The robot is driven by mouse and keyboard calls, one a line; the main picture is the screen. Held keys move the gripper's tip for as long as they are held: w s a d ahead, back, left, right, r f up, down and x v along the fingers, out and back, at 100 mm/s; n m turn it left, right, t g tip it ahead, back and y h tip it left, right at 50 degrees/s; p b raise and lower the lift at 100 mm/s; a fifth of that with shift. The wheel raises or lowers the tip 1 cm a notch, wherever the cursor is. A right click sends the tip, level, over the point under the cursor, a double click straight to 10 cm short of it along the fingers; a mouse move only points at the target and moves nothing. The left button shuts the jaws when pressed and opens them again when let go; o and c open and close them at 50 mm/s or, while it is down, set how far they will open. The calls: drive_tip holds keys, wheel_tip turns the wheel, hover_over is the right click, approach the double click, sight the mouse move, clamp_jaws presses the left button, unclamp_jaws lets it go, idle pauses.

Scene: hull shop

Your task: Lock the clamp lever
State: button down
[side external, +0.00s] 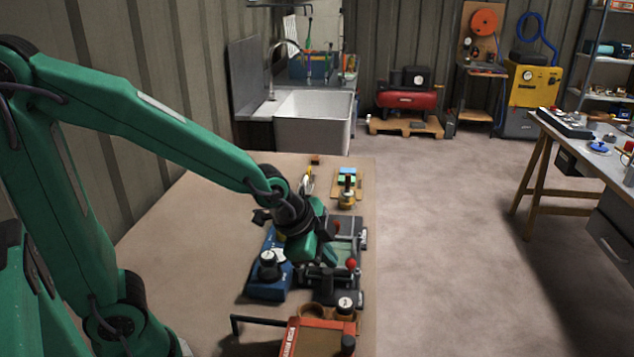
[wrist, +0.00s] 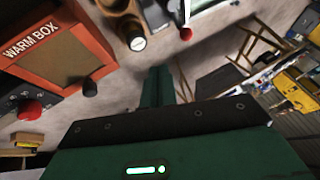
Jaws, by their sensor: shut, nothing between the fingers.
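The clamp fixture (side external: 343,297) is a dark metal assembly near the right edge of the brown bench. A red ball knob (side external: 351,264), which looks like the end of the clamp lever, stands at its right side; a red ball also shows in the wrist view (wrist: 186,34). A second red knob (side external: 336,227) sits farther back. My gripper (side external: 322,258) is low over the fixture, just left of the nearer red knob and apart from it. In the wrist view its green fingers (wrist: 163,75) are together and empty. My gripper hides part of the fixture and the lever's arm.
A blue unit (side external: 268,290) with a black knob stands left of the fixture. An orange warm box (side external: 318,338) and a holder with a white-capped bottle (side external: 344,304) are nearer the camera. A brass-coloured item (side external: 347,198) stands behind. The left of the bench (side external: 190,245) is clear.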

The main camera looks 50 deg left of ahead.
drive_tip(key=w+a+f, duration=0.2)
drive_tip(key=w+f, duration=0.4)
idle(0.6)
